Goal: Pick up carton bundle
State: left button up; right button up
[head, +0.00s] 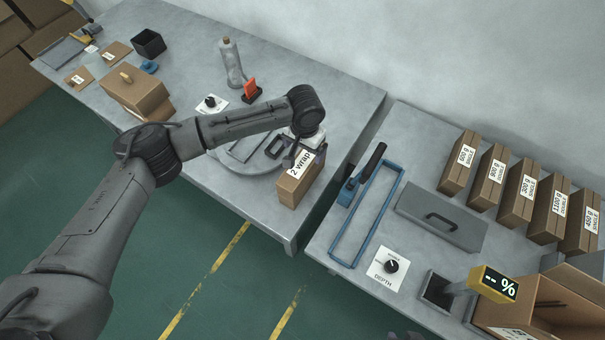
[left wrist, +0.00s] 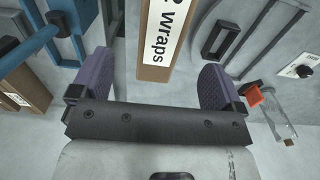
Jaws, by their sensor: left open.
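A brown carton labelled "2 wraps" (head: 290,188) stands upright at the right end of the left table. My left gripper (head: 303,150) is right above and around its top, seen from behind the arm. In the left wrist view the carton (left wrist: 153,74) lies between the two purple fingers (left wrist: 155,85), with a clear gap on both sides. The gripper is open and holds nothing. A sliver of dark purple at the bottom edge of the head view looks like my right gripper (head: 405,335); its jaws cannot be made out.
A round plate with a dark frame (head: 250,158) is beside the carton. A bottle (head: 231,62) and an orange-handled item (head: 250,90) stand behind. Across a gap, the right table bears a blue frame (head: 345,257), a grey lidded panel (head: 430,222) and several labelled cartons (head: 488,180).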

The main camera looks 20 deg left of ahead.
aim_at(303, 162)
pick_arm(q)
notch_tip(303, 162, down, 5)
jog(key=shift+r, duration=0.1)
jog(key=shift+a+f+b, duration=0.2)
jog(key=shift+f+b, duration=0.15)
jog(key=shift+f, duration=2.55)
jog(key=shift+r, duration=0.1)
jog(key=c, duration=1.5)
